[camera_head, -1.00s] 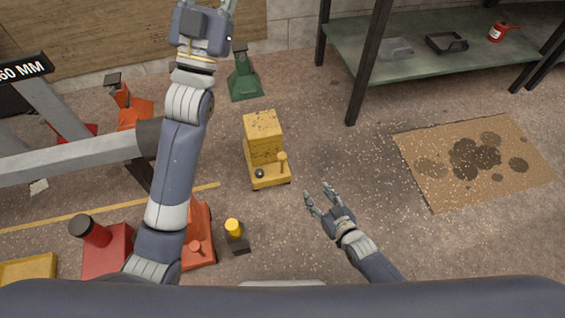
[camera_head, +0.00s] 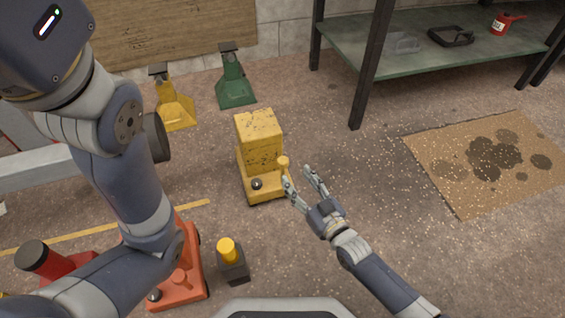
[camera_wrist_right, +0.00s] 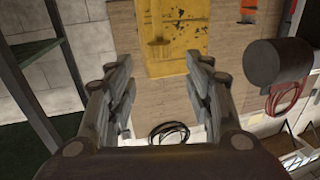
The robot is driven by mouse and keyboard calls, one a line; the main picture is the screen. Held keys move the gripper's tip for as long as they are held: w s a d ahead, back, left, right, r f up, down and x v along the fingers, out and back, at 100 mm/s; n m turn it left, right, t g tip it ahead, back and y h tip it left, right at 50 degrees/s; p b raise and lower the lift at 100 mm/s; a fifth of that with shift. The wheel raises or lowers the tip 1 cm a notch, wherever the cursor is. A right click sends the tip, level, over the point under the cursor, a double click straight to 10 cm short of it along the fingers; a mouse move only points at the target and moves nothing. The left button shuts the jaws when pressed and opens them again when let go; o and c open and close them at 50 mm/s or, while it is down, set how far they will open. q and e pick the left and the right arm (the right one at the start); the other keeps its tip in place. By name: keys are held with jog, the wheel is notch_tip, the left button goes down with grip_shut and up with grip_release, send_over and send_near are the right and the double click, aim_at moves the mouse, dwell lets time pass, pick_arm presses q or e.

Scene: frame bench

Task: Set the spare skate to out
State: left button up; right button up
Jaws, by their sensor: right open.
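A yellow skate (camera_head: 259,138) with a scuffed tall block stands on the floor in the middle of the head view. Its low front part has a dark round knob (camera_head: 257,184) and an upright lever with a round yellow top (camera_head: 283,162). My right gripper (camera_head: 299,178) is open and empty, just right of the lever. One fingertip is close to the lever; I cannot tell whether they touch. The right wrist view shows the open fingers (camera_wrist_right: 160,95) and a worn yellow surface (camera_wrist_right: 172,35), probably the skate's. My left arm crosses the left side; its gripper is out of frame.
An orange skate (camera_head: 188,262) and a dark block with a yellow post (camera_head: 230,262) stand at the front left. Yellow (camera_head: 173,105) and green (camera_head: 235,85) jack stands are behind. A green shelf (camera_head: 400,62) and stained cardboard (camera_head: 470,165) lie right.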

aim_at(286, 164)
jog(key=b+x, duration=0.4)
jog(key=x, duration=0.4)
jog(key=shift+w+f+b, duration=0.15)
jog(key=shift+b, duration=0.2)
jog(key=shift+w+a, duration=0.3)
jog(key=shift+w, duration=0.1)
grip_shut()
